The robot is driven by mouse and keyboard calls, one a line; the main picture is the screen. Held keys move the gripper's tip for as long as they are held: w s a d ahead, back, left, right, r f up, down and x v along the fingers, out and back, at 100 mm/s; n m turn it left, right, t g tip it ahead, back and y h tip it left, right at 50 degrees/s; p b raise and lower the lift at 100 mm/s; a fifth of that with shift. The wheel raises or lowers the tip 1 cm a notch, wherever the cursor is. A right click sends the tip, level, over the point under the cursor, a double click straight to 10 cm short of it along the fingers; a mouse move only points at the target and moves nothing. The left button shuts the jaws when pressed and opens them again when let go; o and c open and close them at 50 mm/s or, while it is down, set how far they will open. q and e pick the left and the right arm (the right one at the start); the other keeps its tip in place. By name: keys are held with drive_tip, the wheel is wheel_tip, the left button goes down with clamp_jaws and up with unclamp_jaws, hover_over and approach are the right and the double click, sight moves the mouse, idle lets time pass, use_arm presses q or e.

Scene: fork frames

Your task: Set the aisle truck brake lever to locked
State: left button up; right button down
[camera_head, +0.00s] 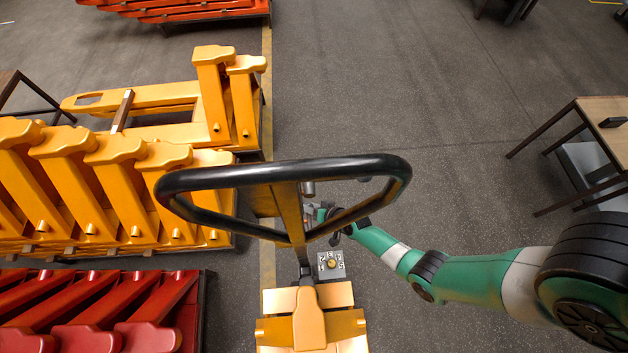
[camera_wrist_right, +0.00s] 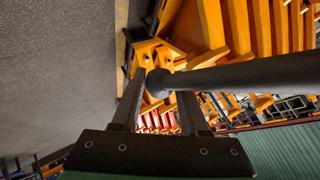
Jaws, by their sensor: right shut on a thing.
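The yellow truck (camera_head: 310,320) stands in the aisle with a black loop handle (camera_head: 285,172) above it. A small plate (camera_head: 331,265) with markings and a yellow round centre sits beside its mast. My right gripper (camera_head: 326,212) is behind the loop handle, near the mast, and partly hidden by it. In the right wrist view, the brake lever (camera_wrist_right: 250,73), a dark rod with a round black knob (camera_wrist_right: 158,83), runs in from the right. The knob is between the two fingers, and my right gripper is shut on it. The lever's position against the plate markings is not clear. My left gripper is not in view.
Yellow truck frames (camera_head: 100,180) crowd the left, with red ones (camera_head: 100,315) at the lower left. A table (camera_head: 605,112) stands at the right. The grey floor (camera_head: 420,90) in the middle is clear.

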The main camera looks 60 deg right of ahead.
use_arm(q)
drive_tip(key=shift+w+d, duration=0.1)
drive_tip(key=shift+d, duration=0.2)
use_arm(e)
drive_tip(key=shift+s+f, duration=0.1)
drive_tip(key=shift+f, duration=0.05)
drive_tip(key=shift+c, duration=2.2)
unclamp_jaws()
use_arm(q)
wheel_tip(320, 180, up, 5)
drive_tip(key=p, duration=0.5)
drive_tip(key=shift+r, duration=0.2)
use_arm(e)
drive_tip(key=v, duration=1.1)
drive_tip(key=shift+r, duration=0.3)
